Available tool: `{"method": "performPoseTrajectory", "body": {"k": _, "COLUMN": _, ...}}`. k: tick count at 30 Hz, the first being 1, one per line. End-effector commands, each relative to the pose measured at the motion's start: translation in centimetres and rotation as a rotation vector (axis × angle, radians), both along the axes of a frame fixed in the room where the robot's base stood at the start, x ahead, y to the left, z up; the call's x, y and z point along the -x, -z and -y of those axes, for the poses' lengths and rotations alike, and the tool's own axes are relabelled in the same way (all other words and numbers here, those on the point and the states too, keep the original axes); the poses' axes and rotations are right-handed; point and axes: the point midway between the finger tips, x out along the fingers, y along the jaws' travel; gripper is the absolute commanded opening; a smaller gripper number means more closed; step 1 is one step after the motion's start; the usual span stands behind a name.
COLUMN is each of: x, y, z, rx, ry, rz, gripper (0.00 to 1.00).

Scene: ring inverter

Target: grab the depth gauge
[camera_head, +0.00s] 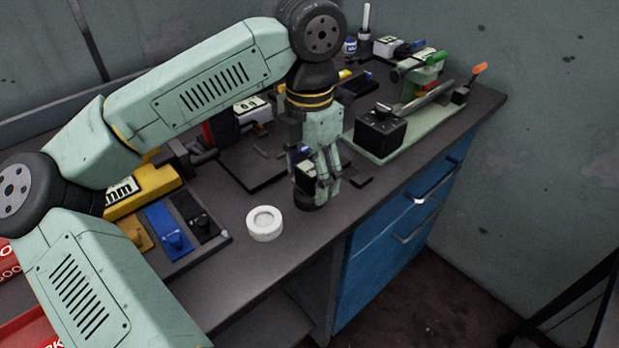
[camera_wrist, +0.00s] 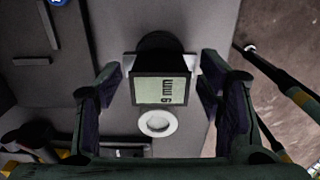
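A dark gauge with a lit display reading "6 mm", which I take to be the depth gauge (camera_wrist: 160,88), stands on the bench between my gripper's fingers in the wrist view. In the head view the dark gauge (camera_head: 304,178) is mostly hidden behind the fingers. My gripper (camera_head: 326,188) points down over it near the bench's front edge. In the wrist view my gripper (camera_wrist: 160,98) is open, with a finger on each side and gaps that seem to remain between the pads and the gauge.
A white ring (camera_head: 264,224) lies near the bench's front edge. A yellow device with an mm display (camera_head: 145,188) and a blue block (camera_head: 168,232) are left. A green-based fixture with a black block (camera_head: 380,133) stands right. The blue drawers (camera_head: 395,235) are below.

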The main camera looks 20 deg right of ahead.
Motion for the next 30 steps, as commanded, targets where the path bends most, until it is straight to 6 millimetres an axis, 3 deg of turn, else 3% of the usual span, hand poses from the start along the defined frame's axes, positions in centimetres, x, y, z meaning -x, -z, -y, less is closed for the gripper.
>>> {"method": "performPoseTrajectory", "body": {"k": 27, "x": 0.00, "y": -0.05, "z": 0.01, "rx": 0.000, "ry": 0.000, "rz": 0.000, "gripper": 0.01}}
{"method": "performPoseTrajectory", "body": {"k": 30, "x": 0.00, "y": -0.08, "z": 0.01, "rx": 0.001, "ry": 0.000, "rz": 0.000, "gripper": 0.00}}
